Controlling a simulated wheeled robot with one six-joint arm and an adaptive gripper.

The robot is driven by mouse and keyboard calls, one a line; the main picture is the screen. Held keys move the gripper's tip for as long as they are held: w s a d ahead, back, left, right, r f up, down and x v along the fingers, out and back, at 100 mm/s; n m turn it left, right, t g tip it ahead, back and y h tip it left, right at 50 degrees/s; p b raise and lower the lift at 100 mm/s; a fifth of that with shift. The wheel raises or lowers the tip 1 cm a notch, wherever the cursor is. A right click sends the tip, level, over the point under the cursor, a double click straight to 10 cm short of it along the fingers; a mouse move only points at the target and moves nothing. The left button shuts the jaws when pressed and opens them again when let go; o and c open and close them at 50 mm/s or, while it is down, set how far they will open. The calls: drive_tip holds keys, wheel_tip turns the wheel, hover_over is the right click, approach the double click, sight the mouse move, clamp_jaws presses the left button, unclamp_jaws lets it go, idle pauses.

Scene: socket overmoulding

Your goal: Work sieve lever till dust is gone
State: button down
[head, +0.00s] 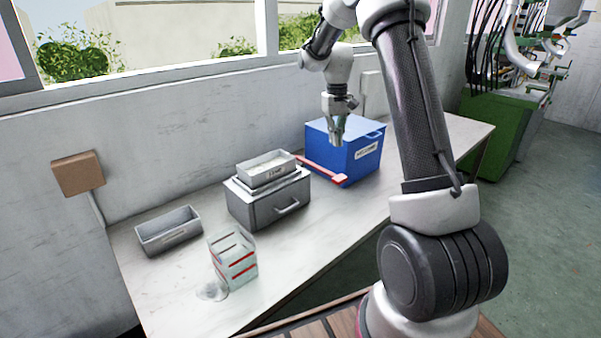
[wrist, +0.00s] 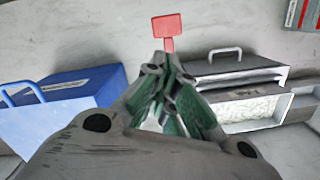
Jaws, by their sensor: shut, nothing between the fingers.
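The sieve is a grey box (head: 268,198) with a front handle and a shallow tray (head: 265,180) on top holding pale granules. In the wrist view the tray's pale contents (wrist: 250,108) show at the right; I cannot tell dust from granules. The red lever (head: 323,170) sticks out right from the sieve and ends in a flat paddle, in front of the blue box. In the wrist view the paddle (wrist: 166,25) lies beyond the fingers, and part of the lever's stem is hidden behind them. My gripper (head: 336,142) is shut and empty, pointing down above the lever; contact cannot be told.
A blue labelled box (head: 362,158) stands right of the sieve, close behind the lever. An empty grey bin (head: 168,232) stands at the left. A clear container with red marks (head: 233,262) stands at the front, beside a small clear dish (head: 211,291).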

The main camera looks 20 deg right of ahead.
sight(339, 176)
drive_tip(key=shift+s, duration=0.1)
idle(0.3)
drive_tip(key=s, duration=0.1)
drive_tip(key=s+f, duration=0.1)
drive_tip(key=s, duration=0.1)
drive_tip(key=shift+s+a+f, duration=0.15)
drive_tip(key=shift+f, duration=0.15)
drive_tip(key=shift+s+f, duration=0.2)
drive_tip(key=shift+f, duration=1.55)
drive_tip(key=shift+s+f, duration=0.15)
drive_tip(key=shift+f, duration=1.55)
drive_tip(key=shift+f, duration=2.25)
